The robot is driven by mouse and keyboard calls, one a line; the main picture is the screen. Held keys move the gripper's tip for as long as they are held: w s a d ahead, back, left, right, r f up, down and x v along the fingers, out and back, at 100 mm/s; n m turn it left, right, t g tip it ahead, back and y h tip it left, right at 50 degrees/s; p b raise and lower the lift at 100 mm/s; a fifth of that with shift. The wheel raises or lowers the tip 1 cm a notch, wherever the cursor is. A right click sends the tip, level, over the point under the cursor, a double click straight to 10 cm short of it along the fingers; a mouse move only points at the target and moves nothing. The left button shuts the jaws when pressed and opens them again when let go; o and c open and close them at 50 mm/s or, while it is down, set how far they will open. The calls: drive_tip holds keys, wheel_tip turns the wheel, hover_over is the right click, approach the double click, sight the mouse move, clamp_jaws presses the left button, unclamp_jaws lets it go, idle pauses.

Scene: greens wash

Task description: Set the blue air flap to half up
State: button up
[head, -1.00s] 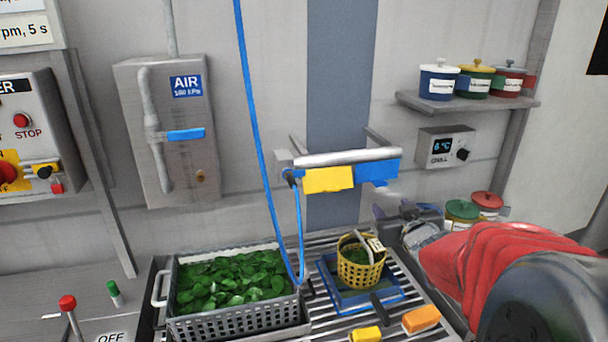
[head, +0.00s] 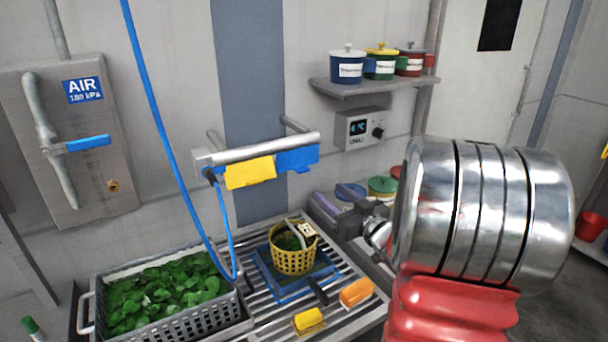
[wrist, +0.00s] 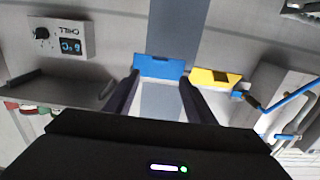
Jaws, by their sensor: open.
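The blue flap (head: 298,160) is on the right half of a metal bar on the wall, beside a yellow flap (head: 250,173). Its exact tilt is hard to tell. In the wrist view, which is upside down, the blue flap (wrist: 158,66) appears ahead, between the two dark fingers. My gripper (head: 320,205) is open and empty, to the lower right of the flap and apart from it in the head view. The wrist view shows the fingers spread apart. My forearm hides part of the wall at right.
A blue hose (head: 160,120) hangs left of the bar. Below are a crate of leaves (head: 215,322) and a yellow basket (head: 293,262) on a slatted counter. An AIR panel (head: 85,185) with a blue lever is at left. A shelf (head: 370,88) with lidded pots is at right.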

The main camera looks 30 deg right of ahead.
sight(303, 172)
drive_tip(key=w, duration=1.3)
drive_tip(key=shift+w+d, duration=0.35)
drive_tip(key=shift+d, duration=0.05)
drive_tip(key=shift+c, duration=0.6)
clamp_jaws()
drive_tip(key=shift+a, duration=0.2)
drive_tip(key=shift+d, duration=0.2)
